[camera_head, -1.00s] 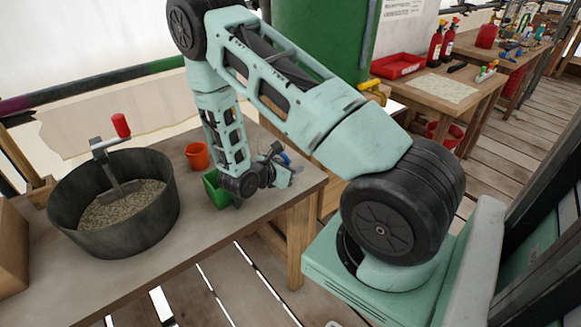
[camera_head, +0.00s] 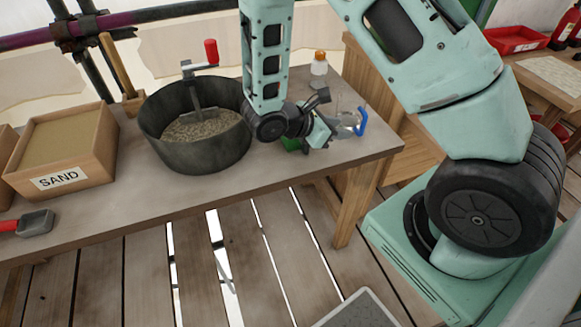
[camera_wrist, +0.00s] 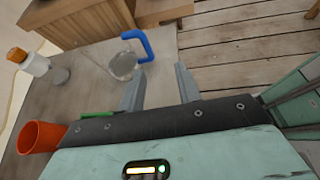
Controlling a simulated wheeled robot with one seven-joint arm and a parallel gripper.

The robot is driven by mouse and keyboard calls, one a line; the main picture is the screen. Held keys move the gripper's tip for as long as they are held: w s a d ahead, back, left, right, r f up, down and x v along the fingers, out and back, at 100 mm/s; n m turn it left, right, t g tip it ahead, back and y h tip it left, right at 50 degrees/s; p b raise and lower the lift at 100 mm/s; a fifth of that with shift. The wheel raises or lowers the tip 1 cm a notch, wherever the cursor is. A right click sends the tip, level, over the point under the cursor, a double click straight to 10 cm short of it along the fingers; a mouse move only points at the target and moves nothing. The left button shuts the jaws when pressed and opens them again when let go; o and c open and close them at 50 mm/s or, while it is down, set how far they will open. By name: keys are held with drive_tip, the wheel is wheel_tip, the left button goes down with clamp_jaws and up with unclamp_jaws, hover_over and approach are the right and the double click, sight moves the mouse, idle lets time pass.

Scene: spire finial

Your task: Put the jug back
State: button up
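The jug looks like a clear vessel (camera_head: 346,125) with a blue handle (camera_head: 361,120), on the workbench near its right end. In the wrist view its clear body (camera_wrist: 123,66) and blue handle (camera_wrist: 138,46) lie beyond my left finger, apart from it. My gripper (camera_head: 322,132) is low over the bench, just left of the jug. In the wrist view my gripper (camera_wrist: 160,82) has its two fingers spread with nothing between them.
On the bench are a dark mixing tub (camera_head: 195,150) with a red-handled crank, a SAND box (camera_head: 60,150), a red-handled tool (camera_head: 35,222) and an orange-capped bottle (camera_head: 319,68). An orange cup (camera_wrist: 38,137) shows in the wrist view.

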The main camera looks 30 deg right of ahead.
drive_tip(key=s+a+r+m+y, duration=0.2)
drive_tip(key=s+a+r+y, duration=0.2)
drive_tip(key=a, duration=0.5)
drive_tip(key=s+a+r+m+y, duration=0.3)
drive_tip(key=s+a+r+y, duration=0.1)
drive_tip(key=a, duration=0.5)
drive_tip(key=s+a+r+m+t+y, duration=0.1)
drive_tip(key=s+a+r+m+y, duration=0.2)
drive_tip(key=s+a+r+y, duration=0.2)
drive_tip(key=s+a, duration=0.3)
drive_tip(key=shift+a+r, duration=0.25)
drive_tip(key=shift+a, duration=0.15)
